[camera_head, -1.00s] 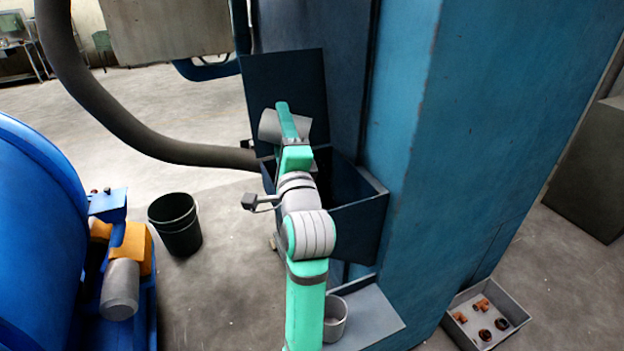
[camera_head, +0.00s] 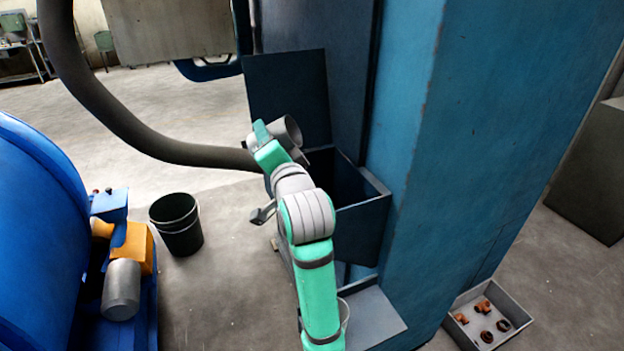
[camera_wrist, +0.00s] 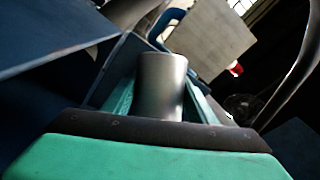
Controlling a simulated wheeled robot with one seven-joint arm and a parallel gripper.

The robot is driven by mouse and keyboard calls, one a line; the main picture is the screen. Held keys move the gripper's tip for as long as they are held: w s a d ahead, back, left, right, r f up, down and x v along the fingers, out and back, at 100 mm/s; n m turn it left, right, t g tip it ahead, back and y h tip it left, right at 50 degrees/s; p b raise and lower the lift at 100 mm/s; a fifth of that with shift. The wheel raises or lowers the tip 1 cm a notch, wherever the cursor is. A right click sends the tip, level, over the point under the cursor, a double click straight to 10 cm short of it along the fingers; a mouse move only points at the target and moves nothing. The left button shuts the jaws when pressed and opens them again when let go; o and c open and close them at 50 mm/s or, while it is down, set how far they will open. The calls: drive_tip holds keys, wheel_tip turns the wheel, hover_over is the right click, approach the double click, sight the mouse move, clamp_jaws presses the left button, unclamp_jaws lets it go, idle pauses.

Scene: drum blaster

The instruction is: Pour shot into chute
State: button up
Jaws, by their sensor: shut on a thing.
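My gripper (camera_head: 264,138) is shut on a grey metal cup (camera_head: 288,130). The cup is tipped on its side, with its mouth facing right, over the left part of the chute. In the wrist view, the cup (camera_wrist: 162,85) sits between my two green fingers. The chute is an open dark blue box (camera_head: 362,222) on the machine's side, with its lid (camera_head: 287,92) standing up behind. The chute's inside is dark. No shot can be made out in the cup or in the chute.
A grey pot (camera_head: 345,314), mostly hidden by my arm, stands on a ledge (camera_head: 375,318) below the chute. A thick hose (camera_head: 120,120) curves in from the left. A black bucket (camera_head: 177,225) stands on the floor. A tray (camera_head: 458,316) with small fittings lies right.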

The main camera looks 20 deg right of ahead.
drive_tip(key=shift+s+d+f+n+g, duration=0.15)
drive_tip(key=shift+f+n, duration=0.15)
drive_tip(key=shift+f, duration=0.25)
drive_tip(key=shift+d+f+n+g, duration=0.15)
drive_tip(key=shift+f+n, duration=0.15)
drive_tip(key=shift+f, duration=0.25)
drive_tip(key=shift+a+r+n, duration=0.1)
drive_tip(key=shift+r+n, duration=0.3)
drive_tip(key=shift+n, duration=0.1)
drive_tip(key=shift+a+f+n+g, duration=0.5)
drive_tip(key=shift+n+g, duration=0.1)
drive_tip(key=shift+n, duration=0.2)
drive_tip(key=shift+w+a+r+n+g+h, duration=0.35)
drive_tip(key=shift+a+n+g, duration=0.1)
drive_tip(key=shift+n, duration=0.25)
drive_tip(key=shift+a+f+n+g, duration=0.15)
drive_tip(key=shift+f+n+g, duration=0.1)
drive_tip(key=shift+f+n, duration=0.15)
drive_tip(key=shift+w+a+r+n+g+h, duration=0.15)
drive_tip(key=shift+w+a+n+g+h, duration=0.45)
drive_tip(key=shift+n, duration=0.3)
drive_tip(key=shift+d+f+n+h, duration=0.2)
drive_tip(key=shift+f+n+h, duration=0.25)
drive_tip(key=shift+n, duration=0.15)
drive_tip(key=shift+a+g, duration=0.3)
drive_tip(key=shift+a, duration=0.2)
drive_tip(key=shift+d+r, duration=0.1)
